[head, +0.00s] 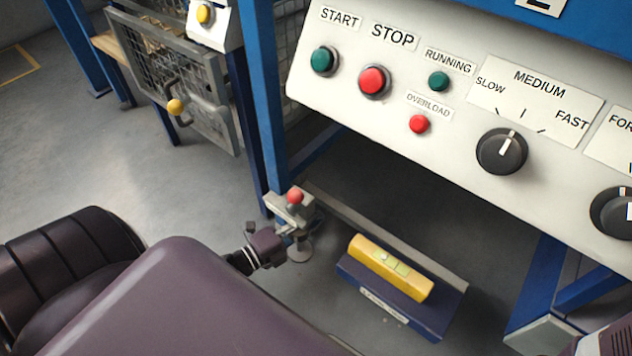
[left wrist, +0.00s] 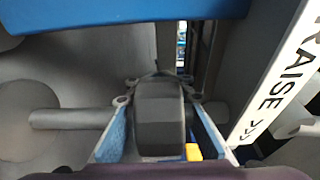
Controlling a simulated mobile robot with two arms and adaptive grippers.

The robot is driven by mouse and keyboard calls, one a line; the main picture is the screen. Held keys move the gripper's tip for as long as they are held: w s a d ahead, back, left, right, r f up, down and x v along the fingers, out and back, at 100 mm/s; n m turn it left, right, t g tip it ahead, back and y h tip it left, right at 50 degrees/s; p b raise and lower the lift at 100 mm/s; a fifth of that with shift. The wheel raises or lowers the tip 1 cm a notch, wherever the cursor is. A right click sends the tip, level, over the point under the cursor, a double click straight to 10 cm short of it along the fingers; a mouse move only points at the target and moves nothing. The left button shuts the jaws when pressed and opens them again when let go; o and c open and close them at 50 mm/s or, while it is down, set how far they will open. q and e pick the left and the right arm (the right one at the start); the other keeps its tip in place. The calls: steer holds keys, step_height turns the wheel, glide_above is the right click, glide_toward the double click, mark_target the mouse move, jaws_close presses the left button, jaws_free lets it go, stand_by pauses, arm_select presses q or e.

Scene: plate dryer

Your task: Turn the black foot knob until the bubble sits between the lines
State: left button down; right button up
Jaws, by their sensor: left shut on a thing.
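The black foot knob (left wrist: 160,118) stands between the two pale-blue-padded fingers of my left gripper in the left wrist view. My left gripper (left wrist: 158,135) is shut on it. In the head view my left gripper (head: 284,238) is low beside the machine's foot, and it largely hides the knob there. A yellow spirit level (head: 411,285) lies on a dark blue ledge (head: 440,318) to the right of the gripper. Its greenish vial (head: 393,263) faces up; the bubble's place against the lines is too small to tell. My right gripper is not in view.
A white label reading RAISE (left wrist: 270,90) is close to the right of the knob. A red ball-topped part (head: 295,196) rises just above my gripper. The control panel (head: 450,190) overhangs on the right, and a blue post (head: 262,100) stands behind. Grey floor lies open at left.

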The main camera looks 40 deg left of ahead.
arm_select(q)
steer(key=shift+f, duration=0.1)
steer(key=c, duration=1.7)
jaws_free()
steer(key=shift+o, duration=0.2)
steer(key=v, duration=1.2)
steer(key=shift+s, duration=0.1)
